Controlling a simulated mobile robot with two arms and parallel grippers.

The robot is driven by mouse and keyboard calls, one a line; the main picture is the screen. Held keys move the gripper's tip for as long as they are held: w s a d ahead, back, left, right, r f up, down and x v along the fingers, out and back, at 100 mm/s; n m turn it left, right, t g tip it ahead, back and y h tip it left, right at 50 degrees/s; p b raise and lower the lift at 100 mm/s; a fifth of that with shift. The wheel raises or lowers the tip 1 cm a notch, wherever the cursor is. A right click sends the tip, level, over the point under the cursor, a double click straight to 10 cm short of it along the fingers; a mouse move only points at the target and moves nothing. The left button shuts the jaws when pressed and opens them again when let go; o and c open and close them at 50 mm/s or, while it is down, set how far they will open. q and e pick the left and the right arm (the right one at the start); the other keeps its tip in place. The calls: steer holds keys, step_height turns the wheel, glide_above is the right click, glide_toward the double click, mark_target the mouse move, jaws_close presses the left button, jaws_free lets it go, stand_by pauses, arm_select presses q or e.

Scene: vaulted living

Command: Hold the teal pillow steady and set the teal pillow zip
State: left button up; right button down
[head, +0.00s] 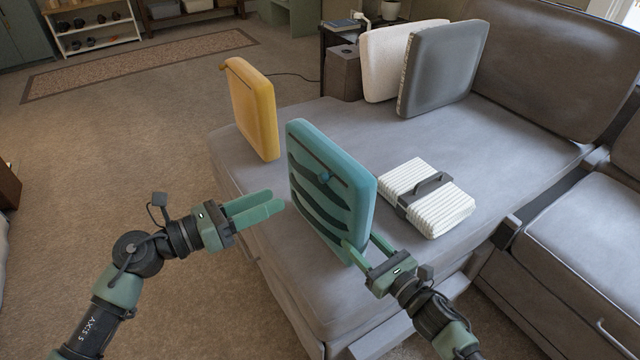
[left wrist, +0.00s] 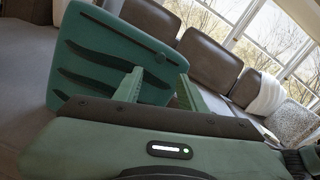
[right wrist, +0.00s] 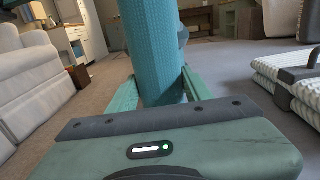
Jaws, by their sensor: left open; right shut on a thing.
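The teal pillow (head: 334,190) stands upright on the grey chaise, with dark wavy bands on its face. A dark zip line with a small blue pull (head: 324,177) runs across its upper part. My right gripper (head: 362,248) is shut on the pillow's lower right edge; the right wrist view shows the pillow's side (right wrist: 152,50) between its fingers. My left gripper (head: 262,205) is open and empty, to the left of the pillow's banded face and apart from it. The left wrist view shows the banded face (left wrist: 105,60) beyond the left fingers (left wrist: 160,85).
A yellow pillow (head: 253,108) stands at the chaise's far left edge. A folded white ribbed blanket with a dark strap (head: 440,205) lies right of the teal pillow. White (head: 385,60) and grey (head: 437,70) pillows stand farther back. The floor left is open.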

mark_target(320, 179)
arm_select(q)
steer(key=w+d, duration=0.2)
steer(key=d, duration=0.1)
steer(key=w+d+m, duration=0.1)
steer(key=w+d, duration=0.1)
steer(key=d, duration=0.1)
steer(key=w+d+m, duration=0.1)
steer(key=w+d, duration=0.1)
steer(key=d, duration=0.1)
steer(key=shift+w+d, duration=0.1)
steer(key=shift+d, duration=0.3)
jaws_close()
stand_by(1.3)
